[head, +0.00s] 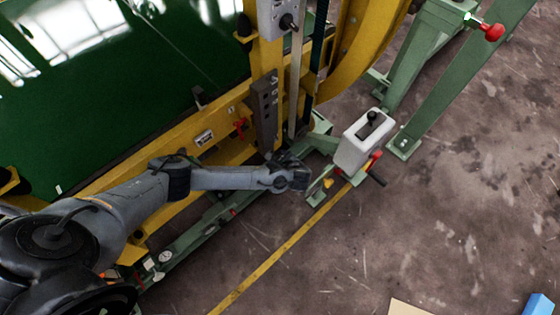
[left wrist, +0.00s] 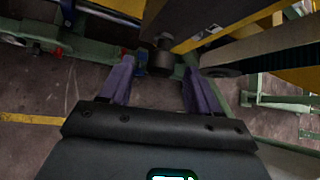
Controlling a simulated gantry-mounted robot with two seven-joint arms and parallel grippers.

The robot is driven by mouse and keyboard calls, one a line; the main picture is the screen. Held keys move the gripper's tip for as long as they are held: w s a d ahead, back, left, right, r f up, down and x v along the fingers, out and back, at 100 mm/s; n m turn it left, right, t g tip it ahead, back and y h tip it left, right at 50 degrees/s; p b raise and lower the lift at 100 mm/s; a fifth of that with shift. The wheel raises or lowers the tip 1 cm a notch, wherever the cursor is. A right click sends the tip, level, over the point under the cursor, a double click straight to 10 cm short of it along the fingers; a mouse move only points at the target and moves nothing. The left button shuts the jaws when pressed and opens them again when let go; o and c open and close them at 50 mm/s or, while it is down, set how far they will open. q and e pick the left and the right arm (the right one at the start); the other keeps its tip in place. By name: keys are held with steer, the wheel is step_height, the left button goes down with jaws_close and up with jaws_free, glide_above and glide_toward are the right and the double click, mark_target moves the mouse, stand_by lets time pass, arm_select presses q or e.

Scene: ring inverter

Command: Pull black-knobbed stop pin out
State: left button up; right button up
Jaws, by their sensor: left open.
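In the left wrist view, a black knob (left wrist: 160,62), apparently the stop pin's, lies ahead between my two fingertips. My left gripper (left wrist: 159,78) is open, with one finger on each side of the knob in the picture. I cannot tell whether either finger touches it. In the head view my left gripper (head: 303,178) is at the foot of the yellow frame post. There the arm and gripper hide most of the pin area. My right gripper is not in view.
A white control box (head: 354,142) with a black lever stands just right of my gripper. A grey block (head: 265,112) and the yellow frame (head: 222,132) stand close behind it. A yellow floor line (head: 275,257) crosses open floor in front.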

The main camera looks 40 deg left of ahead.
arm_select(q)
jaws_close()
stand_by(0.3)
steer(key=shift+d, duration=0.15)
steer(key=s+d+p, duration=0.1)
steer(key=d, duration=0.8)
steer(key=shift+d, duration=0.3)
stand_by(1.4)
steer(key=shift+s, duration=0.1)
